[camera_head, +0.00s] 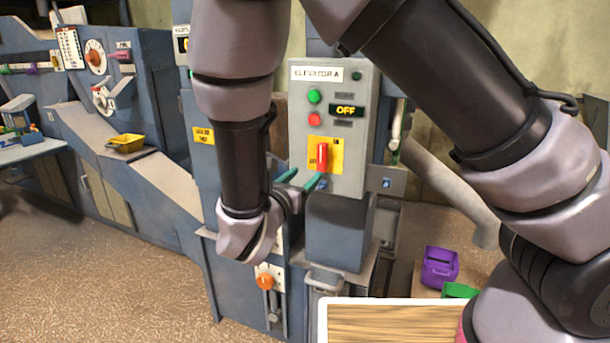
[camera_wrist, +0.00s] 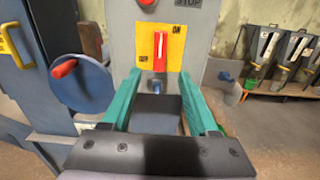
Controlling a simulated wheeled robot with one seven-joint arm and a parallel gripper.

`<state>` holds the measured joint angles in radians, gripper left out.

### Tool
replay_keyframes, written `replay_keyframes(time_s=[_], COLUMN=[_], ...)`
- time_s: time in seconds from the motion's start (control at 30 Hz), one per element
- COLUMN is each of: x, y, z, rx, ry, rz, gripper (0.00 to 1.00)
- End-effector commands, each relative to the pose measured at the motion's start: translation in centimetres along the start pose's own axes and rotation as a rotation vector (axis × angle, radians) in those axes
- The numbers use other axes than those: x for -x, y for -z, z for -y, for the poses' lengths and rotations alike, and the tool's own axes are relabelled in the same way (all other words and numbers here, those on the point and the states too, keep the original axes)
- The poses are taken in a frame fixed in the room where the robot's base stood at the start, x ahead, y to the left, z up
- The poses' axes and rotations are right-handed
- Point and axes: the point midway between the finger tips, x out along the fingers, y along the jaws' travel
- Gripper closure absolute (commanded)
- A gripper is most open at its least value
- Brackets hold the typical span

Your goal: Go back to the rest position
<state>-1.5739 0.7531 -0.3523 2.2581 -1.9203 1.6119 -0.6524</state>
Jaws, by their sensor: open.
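My gripper (camera_head: 301,181) is open in front of the grey control box (camera_head: 356,93) labelled ELEVATOR A. In the wrist view its two green fingers (camera_wrist: 157,101) are spread, with nothing between them. The red switch handle (camera_head: 322,157) on the yellow plate (camera_head: 337,148) stands upright, just beyond the fingertips. It also shows upright in the wrist view (camera_wrist: 159,46), toward the ON mark. The display (camera_head: 346,111) on the box reads OFF. A green button (camera_head: 314,96) and a red button (camera_head: 314,119) sit left of it.
A wooden tray (camera_head: 400,322) is at the bottom near my arm. A purple bin (camera_head: 440,266) and green bin (camera_head: 459,290) stand at right. A yellow scoop (camera_head: 126,143) lies on the chute at left. A red-knobbed blue wheel (camera_wrist: 83,83) is close left of the fingers.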

Motion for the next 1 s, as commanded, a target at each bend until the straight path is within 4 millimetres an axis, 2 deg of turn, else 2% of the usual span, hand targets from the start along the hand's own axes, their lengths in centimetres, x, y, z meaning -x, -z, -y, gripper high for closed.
replay_keyframes(time_s=[0.07, 0.17, 0.27, 0.3, 0.43, 0.6, 0.7, 0.87, 1.0], x=[-0.6, -2.5, -5.0, -5.8, -7.3, -6.9, -6.1, -4.5, -3.4], y=[-0.3, -1.2, -2.4, -2.9, -4.3, -6.0, -7.2, -9.7, -12.7], z=[0.6, 3.0, 7.3, 9.3, 15.5, 21.7, 24.3, 26.9, 28.2], rx=[-0.02, -0.094, -0.233, -0.303, -0.557, -0.924, -1.161, -1.571, -1.963], ry=[0.03, 0.14, 0.331, 0.421, 0.711, 1.054, 1.234, 1.478, 1.632], rz=[-0.015, -0.069, -0.16, -0.2, -0.318, -0.432, -0.477, -0.515, -0.515], gripper=[0.4, 0.4, 0.4, 0.4, 0.4, 0.4, 0.4, 0.4, 0.4])
